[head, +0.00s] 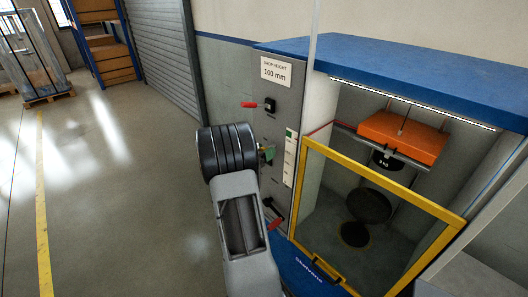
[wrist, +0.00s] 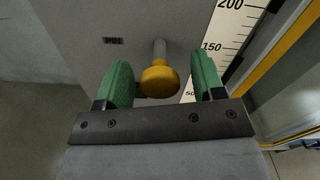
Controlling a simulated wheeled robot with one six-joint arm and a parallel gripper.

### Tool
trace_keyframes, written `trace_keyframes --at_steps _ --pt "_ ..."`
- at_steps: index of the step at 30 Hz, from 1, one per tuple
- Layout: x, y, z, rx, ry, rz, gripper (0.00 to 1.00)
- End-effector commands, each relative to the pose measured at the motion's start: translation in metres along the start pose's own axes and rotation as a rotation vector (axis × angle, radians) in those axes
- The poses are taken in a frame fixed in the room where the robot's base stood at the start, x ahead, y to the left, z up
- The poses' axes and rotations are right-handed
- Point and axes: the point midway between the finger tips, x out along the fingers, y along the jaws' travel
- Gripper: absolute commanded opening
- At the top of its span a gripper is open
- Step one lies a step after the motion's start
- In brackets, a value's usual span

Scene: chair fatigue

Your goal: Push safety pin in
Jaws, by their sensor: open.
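The safety pin (wrist: 159,78) shows in the wrist view as a yellow round knob on a grey shaft that stands out from the grey panel (wrist: 180,22). My gripper (wrist: 162,66) is open, with one green finger on each side of the knob. A gap shows on the right side; the left finger is close, and I cannot tell whether it touches. In the head view my gripper (head: 268,154) is at the machine's front panel, and my arm hides most of the pin area.
A red-handled lever (head: 250,105) is above my gripper on the panel, and another red handle (head: 275,224) is below. A white scale (head: 290,160) is just right.

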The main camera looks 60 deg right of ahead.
Motion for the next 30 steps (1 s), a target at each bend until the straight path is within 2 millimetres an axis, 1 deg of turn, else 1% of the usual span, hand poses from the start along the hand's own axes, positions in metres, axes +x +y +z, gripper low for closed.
trace_keyframes --at_steps 4,7,15,21,24,30 --pt "-0.006 0.001 -0.001 0.000 -0.001 0.001 0.63" --pt "-0.020 0.001 -0.001 0.001 -0.002 0.003 0.63" --pt "-0.075 0.002 -0.002 0.002 -0.002 0.006 0.63" --pt "-0.111 0.001 -0.001 0.000 -0.002 0.004 0.63" --pt "-0.123 0.001 -0.001 0.001 -0.001 0.004 0.63" --pt "-0.136 0.000 0.000 0.001 0.000 0.001 0.63"
